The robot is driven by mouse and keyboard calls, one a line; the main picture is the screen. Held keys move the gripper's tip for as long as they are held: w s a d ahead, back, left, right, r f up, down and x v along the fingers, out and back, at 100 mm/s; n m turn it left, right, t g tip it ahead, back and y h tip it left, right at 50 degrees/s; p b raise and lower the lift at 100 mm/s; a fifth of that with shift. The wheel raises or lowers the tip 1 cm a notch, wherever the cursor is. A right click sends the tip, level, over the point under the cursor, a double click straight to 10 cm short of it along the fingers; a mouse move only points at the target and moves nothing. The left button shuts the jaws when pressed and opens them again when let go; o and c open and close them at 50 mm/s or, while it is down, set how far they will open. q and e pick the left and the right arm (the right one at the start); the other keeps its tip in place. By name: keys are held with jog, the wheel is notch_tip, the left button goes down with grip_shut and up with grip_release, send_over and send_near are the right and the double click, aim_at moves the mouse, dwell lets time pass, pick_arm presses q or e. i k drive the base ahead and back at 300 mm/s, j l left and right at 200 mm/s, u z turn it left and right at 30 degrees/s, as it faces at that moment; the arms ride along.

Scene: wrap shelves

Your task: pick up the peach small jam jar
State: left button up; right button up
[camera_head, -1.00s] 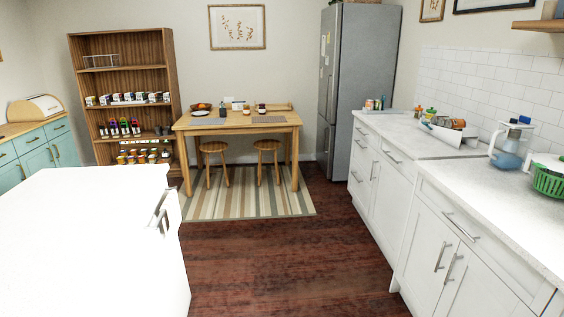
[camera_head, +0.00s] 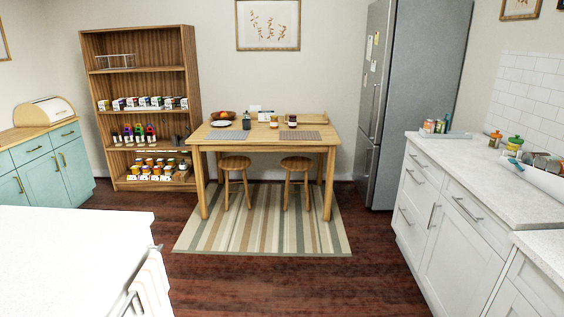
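Small jars with dark contents stand on the wooden dining table (camera_head: 235,134): one jar (camera_head: 274,122) near the middle and another jar (camera_head: 292,121) just right of it. Several small jars with orange and yellow tones (camera_head: 155,170) stand in rows on the bottom shelf of the wooden bookcase (camera_head: 140,82). They are too small to tell which one is the peach jam jar. Neither of my grippers is in view.
A white counter (camera_head: 65,245) stands near at left, and a white counter (camera_head: 470,190) with jars and a tray runs along the right. Two stools (camera_head: 297,166) stand under the table on a striped rug (camera_head: 260,228). Dark floor between the counters is clear.

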aim_at(274, 122)
jog(key=i, duration=1.8)
jog(key=i+u, duration=0.15)
jog(key=i, duration=1.65)
jog(key=i+j, duration=0.35)
jog(key=i, duration=0.15)
jog(key=i+j+z, duration=0.15)
jog(key=i+j, duration=0.2)
jog(key=i, duration=0.1)
